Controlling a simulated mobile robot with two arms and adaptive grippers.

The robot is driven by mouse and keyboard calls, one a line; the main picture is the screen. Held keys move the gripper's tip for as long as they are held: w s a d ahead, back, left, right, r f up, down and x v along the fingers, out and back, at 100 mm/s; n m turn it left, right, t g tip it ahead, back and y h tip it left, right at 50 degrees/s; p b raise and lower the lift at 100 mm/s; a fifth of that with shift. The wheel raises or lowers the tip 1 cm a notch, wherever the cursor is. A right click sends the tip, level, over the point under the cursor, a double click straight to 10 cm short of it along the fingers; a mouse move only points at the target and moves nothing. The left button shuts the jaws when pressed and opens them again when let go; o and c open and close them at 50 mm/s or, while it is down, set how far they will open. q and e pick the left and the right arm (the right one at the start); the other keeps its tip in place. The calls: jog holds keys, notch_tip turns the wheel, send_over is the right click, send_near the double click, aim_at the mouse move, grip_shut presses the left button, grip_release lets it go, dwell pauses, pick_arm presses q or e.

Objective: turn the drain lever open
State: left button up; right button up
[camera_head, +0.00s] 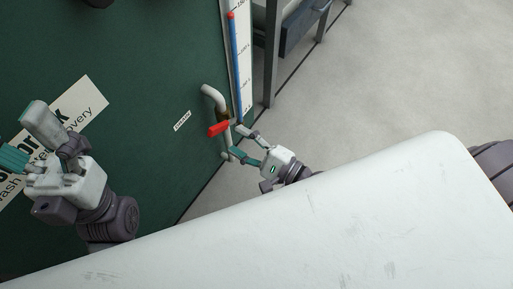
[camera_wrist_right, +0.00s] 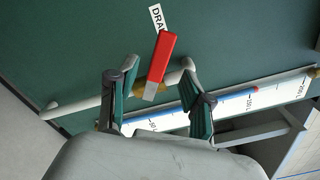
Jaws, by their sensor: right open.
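The red drain lever (camera_head: 219,128) sits on a brass valve in a pale pipe (camera_head: 211,93) on the green tank wall. In the right wrist view the lever (camera_wrist_right: 162,58) stands up from the brass valve (camera_wrist_right: 143,88), its lower end between the fingers. My right gripper (camera_head: 240,141) is open beside the lever; in its wrist view the fingers (camera_wrist_right: 157,103) are apart, one on each side of the valve. Whether they touch it I cannot tell. My left gripper (camera_head: 31,141) is in front of the tank at the left; its fingers overlap, so its opening is unclear.
A "DRAIN" label (camera_head: 182,121) is left of the lever. A scale with a blue column and red top (camera_head: 235,60) stands close behind the right gripper. A white panel (camera_head: 330,225) fills the foreground. A metal frame (camera_head: 272,50) stands at the back; floor at right is clear.

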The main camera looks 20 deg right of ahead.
jog(key=v, duration=0.5)
jog(key=shift+c, duration=0.3)
